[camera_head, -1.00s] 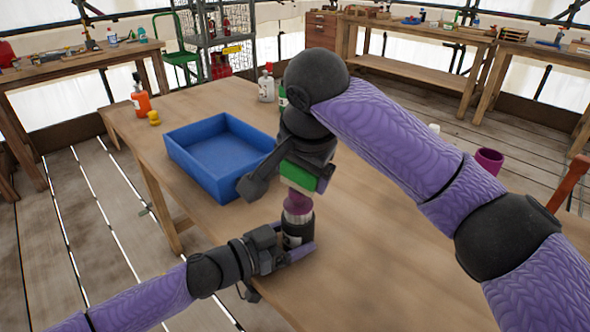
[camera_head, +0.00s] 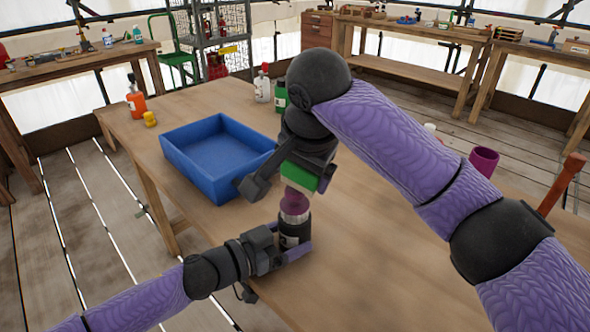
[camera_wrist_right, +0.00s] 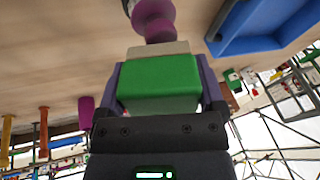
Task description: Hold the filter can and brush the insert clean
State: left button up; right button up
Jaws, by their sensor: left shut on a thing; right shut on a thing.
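The filter can (camera_head: 290,236), dark with a silver upper band and a pale label, stands upright at the table's near edge. My left gripper (camera_head: 292,250) is shut around its lower part. A purple insert (camera_head: 294,203) rises from the can's top. My right gripper (camera_head: 301,172) is shut on a brush with a green block (camera_head: 299,178) and pale bristles, directly above the insert. The right wrist view shows the green block (camera_wrist_right: 160,85) between the fingers, bristles (camera_wrist_right: 158,50) facing the purple insert (camera_wrist_right: 154,18). They look touching or nearly so; I cannot tell which.
A blue tray (camera_head: 175,155), empty, lies left of the can. An orange bottle (camera_head: 136,103), a yellow item (camera_head: 150,119), a white bottle (camera_head: 262,88) and a green can (camera_head: 281,97) stand farther back. A purple cup (camera_head: 484,160) is at right. The table's front right is clear.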

jog(key=shift+a+f, duration=0.1)
jog(key=shift+a, duration=0.95)
jog(key=shift+d, duration=0.55)
jog(key=d+r, duration=0.5)
jog(key=r, duration=0.2)
jog(key=shift+a+r, duration=0.1)
jog(key=shift+a, duration=0.05)
dwell(0.4)
